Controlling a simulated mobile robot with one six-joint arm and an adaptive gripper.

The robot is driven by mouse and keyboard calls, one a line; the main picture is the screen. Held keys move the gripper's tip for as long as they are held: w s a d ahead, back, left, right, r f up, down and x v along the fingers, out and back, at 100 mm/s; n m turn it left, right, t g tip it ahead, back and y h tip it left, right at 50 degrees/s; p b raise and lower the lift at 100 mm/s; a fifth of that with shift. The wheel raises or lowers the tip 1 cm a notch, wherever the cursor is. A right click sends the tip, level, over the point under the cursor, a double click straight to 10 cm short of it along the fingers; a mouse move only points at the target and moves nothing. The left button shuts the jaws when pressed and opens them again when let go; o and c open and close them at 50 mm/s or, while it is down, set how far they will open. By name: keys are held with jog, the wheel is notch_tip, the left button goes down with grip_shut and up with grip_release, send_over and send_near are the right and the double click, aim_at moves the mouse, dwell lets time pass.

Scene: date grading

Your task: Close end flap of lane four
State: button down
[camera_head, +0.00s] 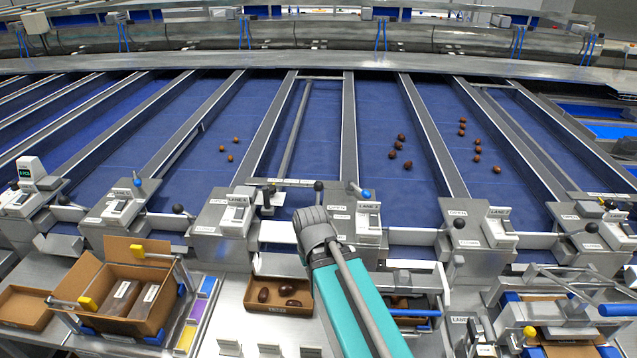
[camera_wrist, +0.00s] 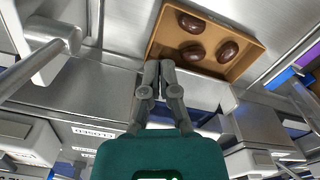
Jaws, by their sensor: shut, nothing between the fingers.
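My gripper (camera_wrist: 160,72) is shut and empty in the wrist view, its tips near a cardboard tray's edge in the picture; any contact there cannot be told. In the head view its grey end (camera_head: 315,228) is in front of the lane ends, hiding part of them. A grey end block (camera_head: 222,218) with a label that seems to read lane 4 stands left of it. Beside that block is a dark lever knob (camera_head: 268,191); another black knob (camera_head: 318,186) stands further right. A pale flap plate (camera_head: 277,231) shows between the blocks; its exact position is unclear.
An open carton (camera_head: 88,262) stands left. Dates lie on several blue belts. The belt (camera_head: 310,140) behind my gripper is bare.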

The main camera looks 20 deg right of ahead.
jog(key=c, duration=1)
grip_release()
jog(key=shift+w+r, duration=0.1)
jog(key=shift+o, duration=1.2)
jog(key=shift+w+d+r+p, duration=0.1)
jog(key=shift+w+r+p, duration=0.2)
jog(key=shift+p, duration=0.1)
jog(key=o, duration=0.5)
jog(key=w+r+p, duration=0.1)
jog(key=w+d+r+p, duration=0.1)
jog(key=w+r+p, duration=0.1)
jog(key=shift+w+r, duration=0.2)
jog(key=shift+w, duration=0.05)
notch_tip(320, 180, up, 18)
jog(key=m+y+p, duration=0.1)
jog(key=m+p, duration=0.1)
jog(key=p, duration=1.6)
send_over(318, 187)
jog(key=d, duration=0.2)
jog(key=shift+w, duration=0.55)
jog(key=shift+f, duration=0.25)
jog(key=f+b, duration=0.4)
jog(key=a+f+b, duration=0.1)
jog(key=f+b, duration=0.3)
jog(key=b, duration=0.1)
jog(key=f+b, duration=0.4)
jog(key=f, duration=0.1)
jog(key=shift+w+a+f, duration=0.1)
jog(key=shift+a, duration=0.15)
